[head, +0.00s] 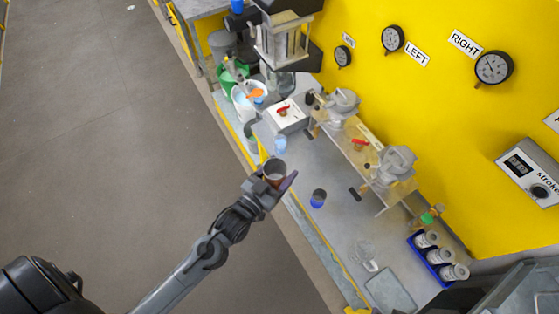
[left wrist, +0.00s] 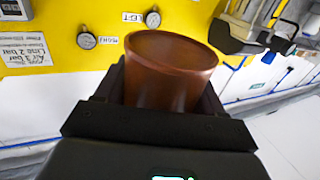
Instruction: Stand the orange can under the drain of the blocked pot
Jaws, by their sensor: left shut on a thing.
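My left gripper (head: 275,178) is shut on a brown-orange can (head: 273,167), held open end up near the bench's front edge. In the left wrist view the can (left wrist: 170,75) sits between the jaws and its rim shows. Two grey pots, one farther left (head: 345,101) and one nearer right (head: 397,163), stand on a raised shelf by the yellow wall. I cannot tell which pot is blocked. Their drain outlets are too small to make out. My right gripper is not clearly in view.
A blue can (head: 318,198) and a pale blue cup (head: 281,145) stand on the bench. A clear vessel (head: 366,254) and a blue tray (head: 420,254) with several jars are nearer right.

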